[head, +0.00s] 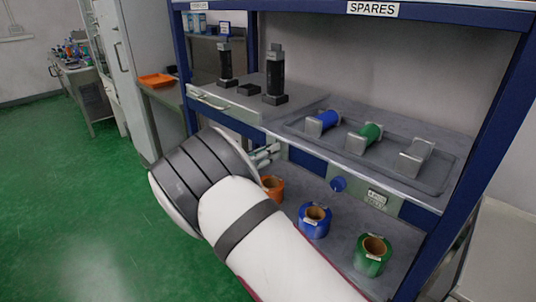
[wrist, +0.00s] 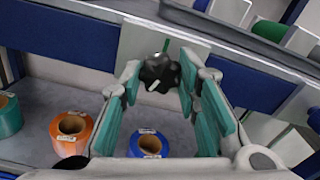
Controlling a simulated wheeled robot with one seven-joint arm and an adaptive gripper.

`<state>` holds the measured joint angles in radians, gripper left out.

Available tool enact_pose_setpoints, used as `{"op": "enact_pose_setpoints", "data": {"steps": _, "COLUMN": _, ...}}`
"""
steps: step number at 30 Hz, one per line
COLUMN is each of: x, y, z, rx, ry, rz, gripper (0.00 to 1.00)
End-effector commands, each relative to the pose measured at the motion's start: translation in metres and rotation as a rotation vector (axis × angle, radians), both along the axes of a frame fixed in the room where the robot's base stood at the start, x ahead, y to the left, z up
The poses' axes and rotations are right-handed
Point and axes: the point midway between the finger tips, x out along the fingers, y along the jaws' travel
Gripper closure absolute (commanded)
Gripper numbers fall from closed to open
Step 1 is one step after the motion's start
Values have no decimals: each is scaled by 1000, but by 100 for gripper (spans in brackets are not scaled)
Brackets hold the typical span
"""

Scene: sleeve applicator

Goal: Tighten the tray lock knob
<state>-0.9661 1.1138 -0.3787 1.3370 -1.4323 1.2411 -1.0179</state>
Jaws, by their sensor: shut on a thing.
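The dark, lobed knob (wrist: 158,72) with a white mark sits on a pale metal plate (wrist: 135,42) on the front of the blue rack, in the wrist view. My gripper (wrist: 161,84) has its teal-padded fingers on either side of this knob and is shut on it. In the head view my gripper (head: 266,155) is at the rack's front rail, largely hidden behind my wrist. The knob cannot be made out there.
Below the rail, an orange roll (head: 272,188), a blue roll (head: 314,220) and a green roll (head: 374,254) stand on the lower shelf. A blue knob (head: 338,184) is further right on the rail. Two black upright tools (head: 275,78) stand on the upper shelf. The green floor at left is clear.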

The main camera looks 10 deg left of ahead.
Motion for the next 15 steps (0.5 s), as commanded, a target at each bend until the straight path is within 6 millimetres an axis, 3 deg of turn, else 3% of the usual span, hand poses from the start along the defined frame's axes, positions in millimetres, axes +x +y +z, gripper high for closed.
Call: {"op": "enact_pose_setpoints", "data": {"steps": 15, "x": 0, "y": 1, "z": -2, "rx": 387, "ry": -300, "rz": 1, "gripper": 98}}
